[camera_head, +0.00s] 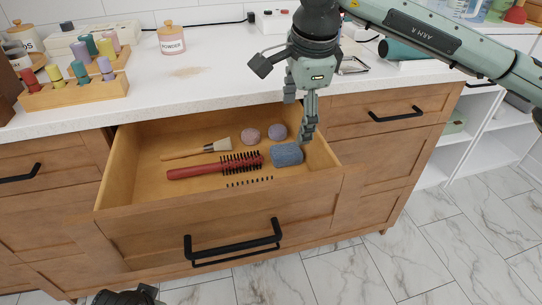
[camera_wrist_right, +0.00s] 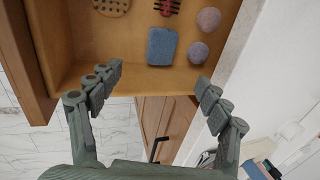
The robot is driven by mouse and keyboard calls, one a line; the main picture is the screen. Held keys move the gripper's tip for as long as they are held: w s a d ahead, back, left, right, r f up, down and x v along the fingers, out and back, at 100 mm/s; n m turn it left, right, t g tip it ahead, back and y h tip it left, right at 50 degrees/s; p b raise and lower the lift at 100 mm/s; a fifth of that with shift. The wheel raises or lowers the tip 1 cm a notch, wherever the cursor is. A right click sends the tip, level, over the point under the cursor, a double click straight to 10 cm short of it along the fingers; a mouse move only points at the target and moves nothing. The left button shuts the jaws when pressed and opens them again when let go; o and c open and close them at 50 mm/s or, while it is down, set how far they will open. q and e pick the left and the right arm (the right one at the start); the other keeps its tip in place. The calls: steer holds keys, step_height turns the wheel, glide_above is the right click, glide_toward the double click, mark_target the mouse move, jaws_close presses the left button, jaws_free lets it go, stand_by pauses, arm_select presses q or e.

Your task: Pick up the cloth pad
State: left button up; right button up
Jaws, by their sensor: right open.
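The cloth pad, a blue-grey rounded block (camera_head: 287,154), lies at the right end of the open wooden drawer (camera_head: 120,170). The pad also shows in the right wrist view (camera_wrist_right: 162,46), lying flat and clear of other items. My right gripper (camera_head: 303,112) points down over the drawer's right side, above the pad. In the right wrist view my right gripper (camera_wrist_right: 159,76) is open and empty, its fingers spread wider than the pad. They are apart from it. Only a dark part of my left arm shows at the bottom left of the head view.
Beside the pad lie a red hairbrush (camera_head: 215,167), a wooden brush (camera_head: 195,149) and two round items (camera_head: 277,132). The drawer walls enclose them. The white counter (camera_head: 215,85) overhangs the drawer's back, holding a peg rack (camera_head: 75,93) and a powder jar (camera_head: 172,40).

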glide_above(287, 150)
steer(key=s, duration=0.2)
steer(key=f, duration=0.6)
steer(key=shift+d+f+p, duration=0.1)
steer(key=shift+d+p, duration=0.2)
steer(key=shift+p+x, duration=0.4)
steer(key=shift+x, duration=2.45)
arm_select(q)
steer(key=f, duration=0.3)
steer(key=shift+w+d+f, duration=0.1)
steer(key=shift+d+f, duration=0.1)
steer(key=shift+f, duration=0.05)
arm_select(e)
steer(key=c, duration=1)
